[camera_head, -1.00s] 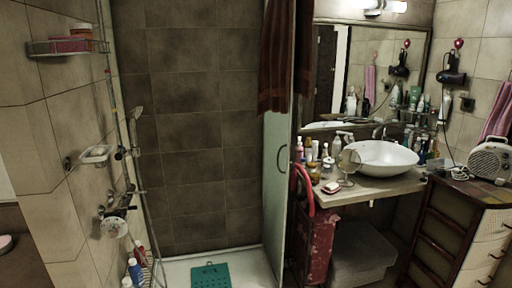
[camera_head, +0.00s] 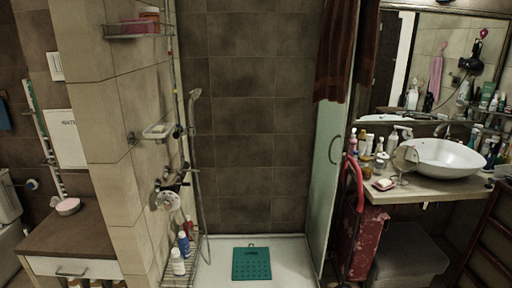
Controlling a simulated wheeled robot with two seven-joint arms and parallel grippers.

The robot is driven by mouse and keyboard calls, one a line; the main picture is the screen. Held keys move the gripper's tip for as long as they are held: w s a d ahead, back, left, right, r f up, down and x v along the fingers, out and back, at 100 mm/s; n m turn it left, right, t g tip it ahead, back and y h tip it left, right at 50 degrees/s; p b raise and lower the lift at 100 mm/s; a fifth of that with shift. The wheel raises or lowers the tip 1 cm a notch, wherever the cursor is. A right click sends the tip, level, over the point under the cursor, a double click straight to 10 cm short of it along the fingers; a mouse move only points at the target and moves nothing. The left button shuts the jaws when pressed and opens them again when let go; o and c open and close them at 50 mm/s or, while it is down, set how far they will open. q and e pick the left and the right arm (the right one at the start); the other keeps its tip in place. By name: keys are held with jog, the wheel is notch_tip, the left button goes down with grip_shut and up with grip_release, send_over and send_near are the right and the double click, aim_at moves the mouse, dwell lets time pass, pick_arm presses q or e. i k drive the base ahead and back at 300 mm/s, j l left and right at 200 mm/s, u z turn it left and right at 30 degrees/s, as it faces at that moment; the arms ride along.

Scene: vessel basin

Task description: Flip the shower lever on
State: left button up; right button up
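A hand shower (camera_head: 192,95) hangs on a rail above, with a hose (camera_head: 203,215) running down. No water is visible. Neither of my grippers is in view.
A glass door (camera_head: 326,175) stands at the shower's right side. A green mat (camera_head: 251,263) lies on the white shower floor. Bottles (camera_head: 178,262) stand in a low rack below the tap. A wooden-topped cabinet (camera_head: 70,235) is at left; a basin (camera_head: 443,157) is at right.

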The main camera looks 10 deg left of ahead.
aim_at(178, 171)
jog(key=i+u, duration=0.1)
jog(key=u, duration=0.35)
jog(key=i+u, duration=0.1)
jog(key=u, duration=0.4)
jog(key=i+l+u, duration=0.3)
jog(key=i+l, duration=0.25)
jog(key=i+l+u, duration=0.35)
jog(key=i+l, duration=0.15)
jog(key=l, duration=0.2)
